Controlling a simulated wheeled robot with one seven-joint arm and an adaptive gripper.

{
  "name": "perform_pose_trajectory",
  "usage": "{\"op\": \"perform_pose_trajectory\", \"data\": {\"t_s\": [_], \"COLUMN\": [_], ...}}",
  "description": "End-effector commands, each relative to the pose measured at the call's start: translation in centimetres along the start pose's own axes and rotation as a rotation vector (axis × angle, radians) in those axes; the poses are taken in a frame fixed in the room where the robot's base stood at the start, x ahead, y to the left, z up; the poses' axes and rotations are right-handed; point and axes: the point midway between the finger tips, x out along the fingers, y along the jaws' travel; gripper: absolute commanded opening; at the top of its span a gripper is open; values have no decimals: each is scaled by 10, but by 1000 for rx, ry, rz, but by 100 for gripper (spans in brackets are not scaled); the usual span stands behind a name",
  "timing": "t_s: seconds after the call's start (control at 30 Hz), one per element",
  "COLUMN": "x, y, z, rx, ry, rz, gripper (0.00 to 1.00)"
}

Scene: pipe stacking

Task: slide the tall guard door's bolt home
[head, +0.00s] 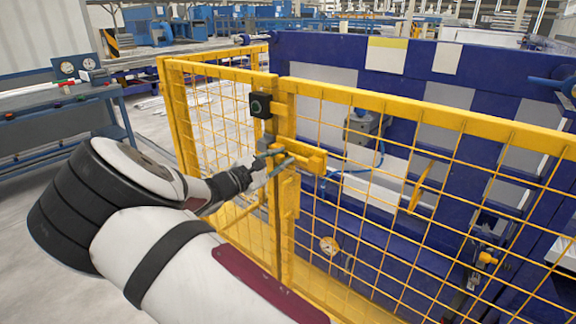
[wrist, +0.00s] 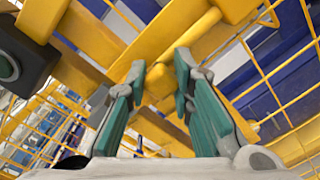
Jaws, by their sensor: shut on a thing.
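The tall yellow mesh guard door (head: 420,112) stands to the right of a yellow post and looks closed against it. The bolt (head: 306,158) is a yellow bar across the meeting line of door and post, at about mid height. It also shows as a thick yellow bar in the wrist view (wrist: 172,38). My gripper (head: 273,163) reaches it from the left. In the wrist view, my gripper (wrist: 160,77) is shut on the bolt's yellow handle (wrist: 159,82), between its green-padded fingers. How far the bolt sits in its keeper is hidden.
A black box with a round green-ringed button (head: 261,105) sits on the post just above the bolt. Blue machinery (head: 320,55) stands behind the mesh. A workbench (head: 60,100) is at the left. Open floor lies between bench and fence.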

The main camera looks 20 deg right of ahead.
Motion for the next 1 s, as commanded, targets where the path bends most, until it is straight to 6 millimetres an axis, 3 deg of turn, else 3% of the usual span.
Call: {"op": "perform_pose_trajectory", "data": {"t_s": [0.27, 0.3, 0.4, 0.77, 1.0], "x": [-1, -1, -1, -5, -42], "y": [4, 4, 4, 3, 3], "z": [-3, -4, -3, -2, -3], "rx": [0, 1, 1, 0, 1], "ry": [9, 10, 9, 7, 10], "rz": [6, 7, 6, 4, 5], "gripper": [0, 26, 43, 43, 43]}}
